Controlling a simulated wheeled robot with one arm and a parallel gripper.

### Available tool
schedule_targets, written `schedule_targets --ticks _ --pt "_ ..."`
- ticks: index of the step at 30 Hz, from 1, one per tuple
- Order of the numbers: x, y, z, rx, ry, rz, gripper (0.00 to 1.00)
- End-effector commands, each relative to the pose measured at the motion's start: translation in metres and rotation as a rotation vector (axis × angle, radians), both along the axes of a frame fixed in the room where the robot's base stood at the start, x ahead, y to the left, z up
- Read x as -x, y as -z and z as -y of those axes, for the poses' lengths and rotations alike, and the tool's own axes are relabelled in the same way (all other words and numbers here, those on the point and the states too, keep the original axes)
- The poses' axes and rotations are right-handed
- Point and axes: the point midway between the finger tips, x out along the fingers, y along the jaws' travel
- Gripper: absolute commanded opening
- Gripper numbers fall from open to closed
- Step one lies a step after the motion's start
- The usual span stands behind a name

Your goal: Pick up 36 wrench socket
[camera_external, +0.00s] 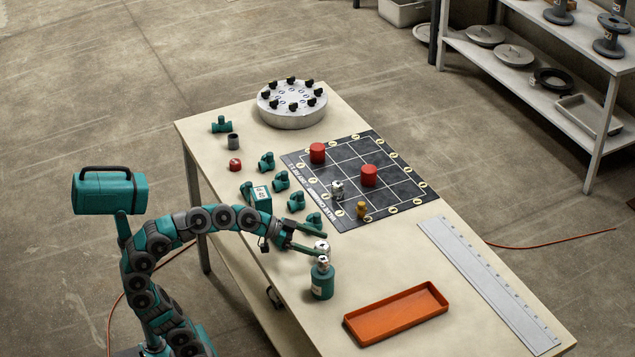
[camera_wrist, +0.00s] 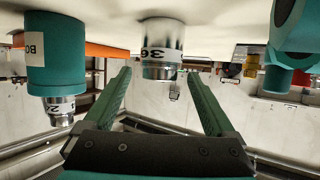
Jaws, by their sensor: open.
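The 36 wrench socket (camera_wrist: 163,45) is a silver cylinder with "36" on its side, upside down in the wrist view. It lies between and just ahead of my fingertips; I cannot tell whether either finger touches it. In the external view the silver socket (camera_external: 321,247) stands on the table behind a teal bottle, partly hidden by the bottle and my fingers. My gripper (camera_external: 321,244) is open, with its fingers reaching right at low height; its two green fingers also show in the wrist view (camera_wrist: 159,76).
The teal bottle (camera_external: 321,284) with a silver top stands close to my fingers, and in the wrist view it is at left (camera_wrist: 55,55). Teal valve fittings (camera_external: 297,201) stand behind. A dark grid mat (camera_external: 402,200) holds red cylinders. An orange tray (camera_external: 397,331) lies in front.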

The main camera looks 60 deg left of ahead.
Motion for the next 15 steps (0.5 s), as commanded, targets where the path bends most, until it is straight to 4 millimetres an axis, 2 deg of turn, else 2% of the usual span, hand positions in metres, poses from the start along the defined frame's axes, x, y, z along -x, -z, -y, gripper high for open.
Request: schedule_targets --ticks 7,11,15 --pt "-0.022 0.02 0.013 -0.002 0.002 -0.008 0.9" --pt "-0.034 0.024 0.021 0.0 0.001 -0.003 0.9" --pt "-0.037 0.024 0.023 0.001 0.001 -0.001 0.9"
